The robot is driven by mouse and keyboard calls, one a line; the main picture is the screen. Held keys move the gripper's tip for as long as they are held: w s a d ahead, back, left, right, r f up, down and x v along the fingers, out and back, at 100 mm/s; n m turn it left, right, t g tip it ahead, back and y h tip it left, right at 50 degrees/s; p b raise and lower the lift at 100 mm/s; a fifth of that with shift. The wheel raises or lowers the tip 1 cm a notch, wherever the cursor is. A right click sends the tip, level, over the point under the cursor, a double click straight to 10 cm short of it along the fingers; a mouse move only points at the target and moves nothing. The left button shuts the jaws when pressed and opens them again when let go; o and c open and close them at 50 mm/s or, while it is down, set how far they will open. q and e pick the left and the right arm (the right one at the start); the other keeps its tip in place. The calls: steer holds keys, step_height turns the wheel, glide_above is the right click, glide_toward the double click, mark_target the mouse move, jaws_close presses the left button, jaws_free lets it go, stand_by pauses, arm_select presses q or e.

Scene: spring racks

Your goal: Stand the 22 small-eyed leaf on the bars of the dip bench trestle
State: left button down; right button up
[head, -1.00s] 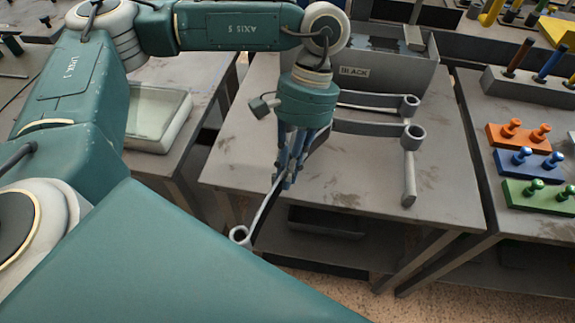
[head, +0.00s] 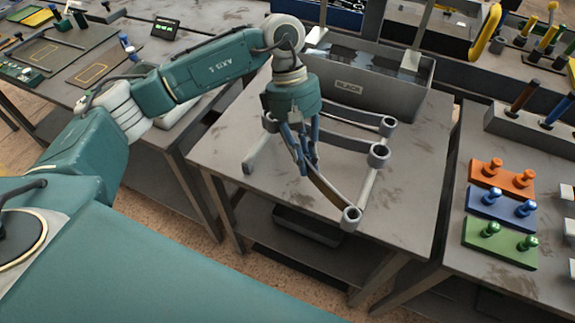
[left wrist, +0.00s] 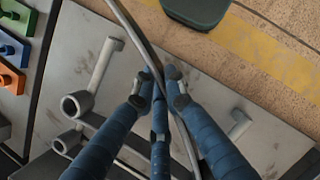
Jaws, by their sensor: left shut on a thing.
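My left gripper (head: 308,166) is shut on a dark grey curved leaf (head: 328,194), whose round eye points to the front right. In the left wrist view the leaf (left wrist: 134,33) runs between the blue fingers (left wrist: 160,85). The dip bench trestle has a left bar (head: 257,155) and a right bar (head: 367,186). The held leaf lies across its front end; I cannot tell whether it touches the bars. Two other leaves stand behind it, with eyes at the right bar (head: 378,154) and farther back (head: 388,125). My right gripper is not in view.
A grey trough labelled BLACK (head: 375,88) stands at the bench's back. The bench top (head: 415,185) is free right of the trestle. Orange (head: 502,177), blue (head: 500,207) and green (head: 499,243) pegged blocks lie on the right bench.

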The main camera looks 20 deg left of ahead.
arm_select(q)
steer(key=w+n+t, duration=0.1)
steer(key=n, duration=0.1)
steer(key=w+a+n+p, duration=0.1)
steer(key=w+n, duration=0.1)
steer(key=w+n+t, duration=0.1)
steer(key=n, duration=0.1)
steer(key=shift+w+a+r+n+t+h+p, duration=0.1)
steer(key=shift+w+a+n+t+h+p, duration=0.1)
steer(key=shift+n+t+h+p, duration=0.15)
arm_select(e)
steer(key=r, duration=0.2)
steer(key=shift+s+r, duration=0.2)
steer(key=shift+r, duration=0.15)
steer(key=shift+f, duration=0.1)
arm_select(q)
step_height(320, 180, down, 5)
steer(key=b, duration=0.5)
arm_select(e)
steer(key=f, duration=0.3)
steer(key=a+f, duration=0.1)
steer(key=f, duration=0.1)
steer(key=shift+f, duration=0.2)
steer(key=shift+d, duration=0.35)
arm_select(q)
steer(key=shift+f+b, duration=0.45)
steer(key=shift+b, duration=0.35)
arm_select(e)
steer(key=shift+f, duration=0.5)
